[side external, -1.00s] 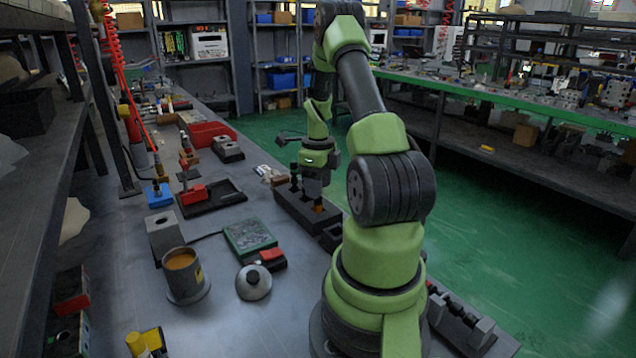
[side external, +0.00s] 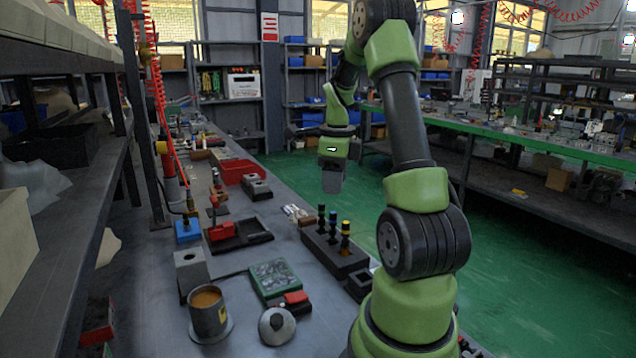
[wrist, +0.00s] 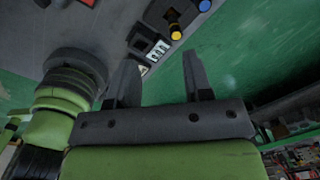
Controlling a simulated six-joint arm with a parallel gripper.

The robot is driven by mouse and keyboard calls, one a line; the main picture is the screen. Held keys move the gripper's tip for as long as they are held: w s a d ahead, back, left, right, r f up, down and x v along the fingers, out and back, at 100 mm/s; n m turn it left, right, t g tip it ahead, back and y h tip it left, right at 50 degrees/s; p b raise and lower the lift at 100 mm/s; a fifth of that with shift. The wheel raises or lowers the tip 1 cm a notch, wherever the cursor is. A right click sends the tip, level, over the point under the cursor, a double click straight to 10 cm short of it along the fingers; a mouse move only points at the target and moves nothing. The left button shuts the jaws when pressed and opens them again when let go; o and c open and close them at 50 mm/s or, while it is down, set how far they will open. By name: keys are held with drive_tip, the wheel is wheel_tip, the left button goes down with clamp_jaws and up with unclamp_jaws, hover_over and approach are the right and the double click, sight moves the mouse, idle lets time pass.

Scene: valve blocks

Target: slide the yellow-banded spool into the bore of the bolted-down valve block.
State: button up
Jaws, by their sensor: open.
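The yellow-banded spool (side external: 345,238) stands upright in a black rack (side external: 350,262), at the end nearest the camera. Its yellow end also shows in the wrist view (wrist: 176,33). My gripper (side external: 332,188) is raised above and beyond the rack, clear of the spools. In the wrist view my gripper's two fingers (wrist: 160,65) are spread wide with nothing between them. A grey block (side external: 191,270) with a dark hole in its top stands on the bench to the left, and looks like the valve block. Its bolts are too small to make out.
A blue-banded spool (side external: 332,222) and another dark spool (side external: 321,215) share the rack. A red bin (side external: 238,172) is farther back.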

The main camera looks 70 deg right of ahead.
drive_tip(key=w+a+r+n+t, duration=0.1)
drive_tip(key=a+r+n, duration=0.4)
drive_tip(key=a+n, duration=0.5)
drive_tip(key=w+a+r+n+t, duration=0.2)
drive_tip(key=a+r+n+t, duration=0.2)
drive_tip(key=a+n, duration=0.7)
drive_tip(key=shift+w+a+r, duration=0.25)
drive_tip(key=shift+a+r, duration=0.35)
drive_tip(key=shift+a, duration=0.35)
drive_tip(key=shift+o, duration=0.5)
drive_tip(key=s+a+n+t+y, duration=0.1)
drive_tip(key=s+a+n, duration=0.4)
drive_tip(key=n, duration=0.5)
drive_tip(key=shift+a+t+y, duration=0.4)
drive_tip(key=shift+a+y, duration=0.3)
drive_tip(key=shift+a, duration=0.35)
drive_tip(key=shift+r, duration=0.1)
